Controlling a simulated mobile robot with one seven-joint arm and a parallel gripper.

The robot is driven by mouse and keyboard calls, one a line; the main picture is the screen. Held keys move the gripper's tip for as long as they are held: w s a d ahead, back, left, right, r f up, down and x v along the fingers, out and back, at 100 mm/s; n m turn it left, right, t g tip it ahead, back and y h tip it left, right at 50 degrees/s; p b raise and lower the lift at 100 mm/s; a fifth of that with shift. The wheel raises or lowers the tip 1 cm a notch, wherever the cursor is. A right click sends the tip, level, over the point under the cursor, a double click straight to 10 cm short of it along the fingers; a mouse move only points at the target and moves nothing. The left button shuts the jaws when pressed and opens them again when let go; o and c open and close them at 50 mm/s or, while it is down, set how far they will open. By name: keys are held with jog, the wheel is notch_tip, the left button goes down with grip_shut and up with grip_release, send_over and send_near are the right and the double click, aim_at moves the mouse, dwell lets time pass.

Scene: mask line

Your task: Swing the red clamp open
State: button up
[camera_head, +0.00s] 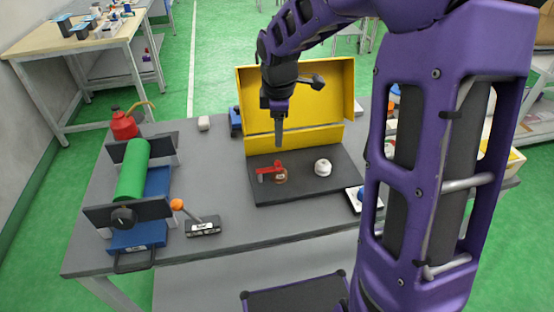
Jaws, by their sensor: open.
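The red clamp (269,170) sits at the left part of a dark board in the middle of the bench, with a small brownish round part beside its right end. My gripper (278,141) points down above and slightly behind the clamp in the picture, apart from it. It is seen edge-on, so the gap between the fingers is hard to see; it is open and nothing shows between its fingers. A white round knob (323,167) stands on the same board to the right of the clamp.
A yellow panel (322,90) rises behind the board. A green roller (132,168) on a blue base, a red can (123,125) and an orange-knobbed lever (177,204) stand to the left. My purple arm hides the bench's right part.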

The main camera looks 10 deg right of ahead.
aim_at(278, 161)
jog(key=f, duration=0.4)
jog(key=w+f+b, duration=0.1)
jog(key=f, duration=0.3)
jog(key=w+f, duration=0.1)
jog(key=f, duration=0.3)
jog(key=shift+w+d+f+b, duration=0.2)
jog(key=shift+w+b, duration=0.05)
jog(key=shift+b, duration=0.05)
grip_shut()
